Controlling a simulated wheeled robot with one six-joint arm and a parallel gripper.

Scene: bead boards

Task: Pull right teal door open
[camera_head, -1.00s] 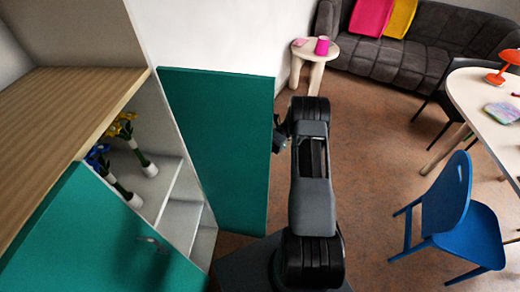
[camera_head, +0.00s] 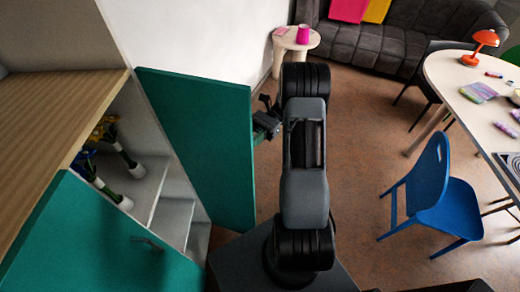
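The right teal door (camera_head: 201,140) stands swung out from the cabinet, upright, with its broad face toward me. The other teal door (camera_head: 95,240) is at the lower left, with a small handle (camera_head: 148,242) on it. My gripper (camera_head: 266,122) is at the outer edge of the right door, at the end of my dark arm. Its fingers are small and partly hidden by the door edge and the arm. I cannot tell whether they touch the door or how far apart they are.
Inside the cabinet, white shelves (camera_head: 172,220) hold vases with flowers (camera_head: 110,180). A blue chair (camera_head: 440,195) and a pale table (camera_head: 450,80) stand to the right. A side table (camera_head: 295,42) and grey sofa (camera_head: 375,48) are behind. Brown floor (camera_head: 365,150) is clear between them.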

